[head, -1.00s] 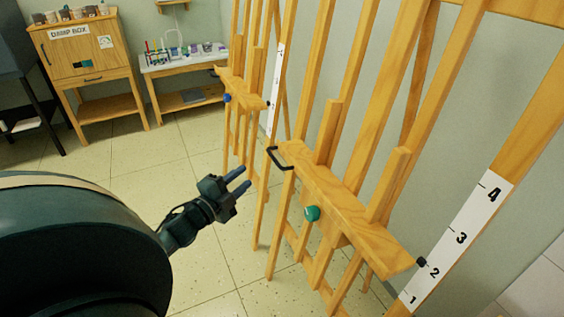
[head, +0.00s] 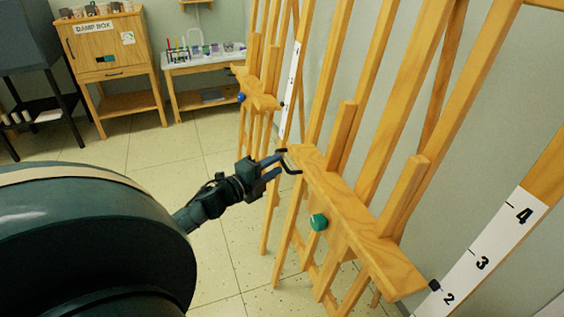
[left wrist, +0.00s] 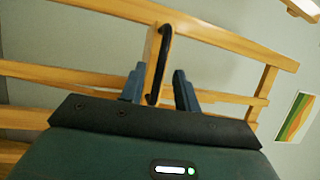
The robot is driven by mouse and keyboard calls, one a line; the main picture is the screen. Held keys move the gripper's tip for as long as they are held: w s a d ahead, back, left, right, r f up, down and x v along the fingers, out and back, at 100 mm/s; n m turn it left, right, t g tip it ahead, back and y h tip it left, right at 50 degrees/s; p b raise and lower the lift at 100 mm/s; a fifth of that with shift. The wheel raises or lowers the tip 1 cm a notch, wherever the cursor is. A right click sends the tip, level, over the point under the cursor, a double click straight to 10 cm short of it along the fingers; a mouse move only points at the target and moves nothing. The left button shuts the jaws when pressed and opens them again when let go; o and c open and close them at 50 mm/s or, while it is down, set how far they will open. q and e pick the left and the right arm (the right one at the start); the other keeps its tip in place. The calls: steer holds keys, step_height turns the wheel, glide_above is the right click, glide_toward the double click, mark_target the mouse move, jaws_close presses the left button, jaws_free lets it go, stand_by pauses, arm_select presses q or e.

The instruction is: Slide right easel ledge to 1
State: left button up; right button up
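The right easel's wooden ledge (head: 345,215) has a black handle (head: 291,164) on its left end and a green knob (head: 319,222) on its front. Its black pointer (head: 435,286) is close to the 2 on the white scale (head: 485,262); the 1 is out of view. My left gripper (head: 275,166) is open at the handle. In the left wrist view the handle (left wrist: 161,62) stands upright between the two parted blue fingers (left wrist: 158,85), which do not visibly clamp it. My right gripper is not in view.
The left easel's ledge (head: 258,92), with a blue knob (head: 241,97), stands behind my left gripper. A damp box cabinet (head: 105,55) and a white-topped table (head: 205,62) with art supplies are at the back. The tiled floor (head: 165,160) between is clear.

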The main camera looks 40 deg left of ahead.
mark_target(282, 162)
arm_select(q)
steer(key=shift+w+d, duration=0.1)
steer(key=shift+w, duration=1.55)
steer(key=shift+c, duration=0.3)
jaws_close()
